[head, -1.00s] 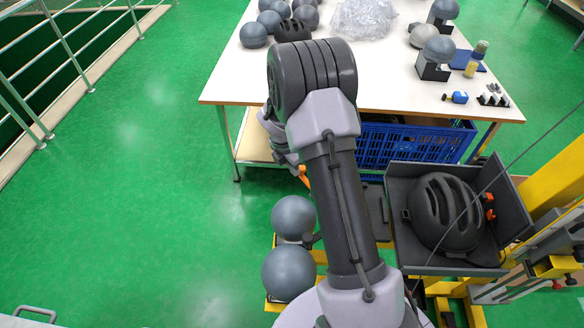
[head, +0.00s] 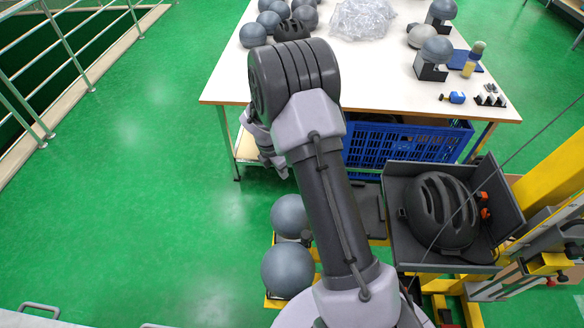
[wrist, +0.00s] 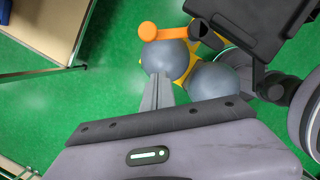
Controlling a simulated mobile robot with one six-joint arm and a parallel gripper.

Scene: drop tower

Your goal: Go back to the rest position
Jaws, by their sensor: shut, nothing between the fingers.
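In the wrist view my gripper (wrist: 160,80) has its two fingers together, with nothing between them. It points toward two grey balls, one (wrist: 167,58) just past the fingertips and one (wrist: 215,80) to the right. An orange bar (wrist: 165,31) with a dark knob lies across the view beyond the fingertips. In the head view my arm stands raised in the middle, bent toward the table. A black helmet (head: 441,211) sits in a dark open-fronted holder (head: 397,185) right of the arm.
A white table (head: 385,75) stands ahead, with grey balls, clear wrap (head: 362,18) and small tools on it. A blue crate (head: 400,146) is below. The yellow tower frame (head: 552,178) rises at right. A railing (head: 60,60) runs at left. Green floor (head: 130,190) at left is clear.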

